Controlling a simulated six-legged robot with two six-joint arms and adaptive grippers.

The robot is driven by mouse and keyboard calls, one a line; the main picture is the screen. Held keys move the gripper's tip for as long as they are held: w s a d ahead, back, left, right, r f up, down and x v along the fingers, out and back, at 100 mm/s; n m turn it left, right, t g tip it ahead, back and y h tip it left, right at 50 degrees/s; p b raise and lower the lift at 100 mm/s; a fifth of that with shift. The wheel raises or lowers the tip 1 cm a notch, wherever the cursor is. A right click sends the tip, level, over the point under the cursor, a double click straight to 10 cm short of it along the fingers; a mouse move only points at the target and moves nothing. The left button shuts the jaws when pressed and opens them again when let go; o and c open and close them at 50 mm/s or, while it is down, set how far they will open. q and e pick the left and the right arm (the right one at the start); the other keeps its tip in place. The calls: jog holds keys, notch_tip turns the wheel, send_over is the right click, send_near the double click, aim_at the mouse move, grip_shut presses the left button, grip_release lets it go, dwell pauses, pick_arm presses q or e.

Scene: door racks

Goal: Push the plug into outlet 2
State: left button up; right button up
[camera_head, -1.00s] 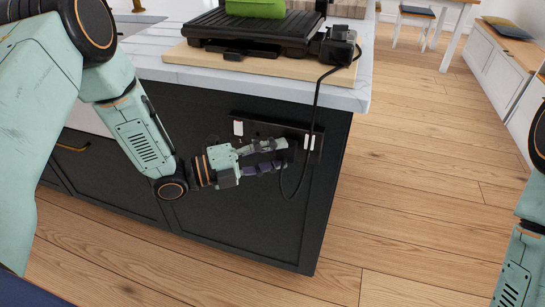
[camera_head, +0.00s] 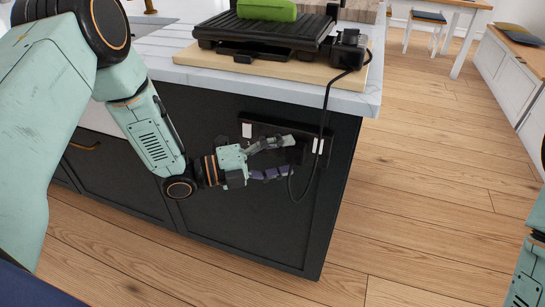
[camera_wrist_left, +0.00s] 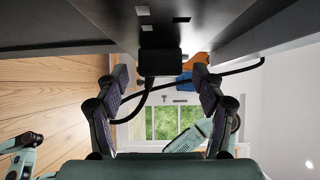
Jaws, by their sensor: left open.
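The outlet panel (camera_head: 258,130) is a dark plate with white inserts on the dark side of the kitchen island. A black plug (camera_wrist_left: 160,63) with a cable stands against the panel in the left wrist view; how deep it sits I cannot tell. My left gripper (camera_head: 291,156) is open in front of the panel. In the left wrist view its two fingers (camera_wrist_left: 160,80) are on either side of the plug, with gaps. In the head view the plug is mostly hidden by the fingertips. My right arm shows only at the right edge; its gripper is out of view.
A black grill (camera_head: 275,30) with a green object (camera_head: 266,10) stands on a wooden board (camera_head: 262,68) on the light counter (camera_head: 210,80). The grill's cable (camera_head: 325,105) hangs over the edge and loops beside my gripper. Wooden floor (camera_head: 430,180) is clear on the right.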

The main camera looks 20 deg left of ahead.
pick_arm(q)
jog(key=v, duration=1.2)
dwell(0.5)
notch_tip(320, 180, down, 12)
jog(key=s+n+y, duration=0.1)
jog(key=n+y, duration=0.9)
jog(key=n, duration=1.3)
jog(key=s+f+n+g+y+p, duration=0.1)
jog(key=s+f+n+g+y, duration=0.1)
jog(key=s, duration=1.1)
jog(key=s+d+f+n+g+y+p, duration=0.1)
jog(key=s+f+n+g+y, duration=0.2)
jog(key=s, duration=1)
notch_tip(320, 180, down, 4)
jog(key=n+g, duration=0.1)
jog(key=g, duration=0.4)
jog(key=shift+s+r+n, duration=0.2)
jog(key=shift+s+n, duration=0.05)
jog(key=shift+n, duration=0.05)
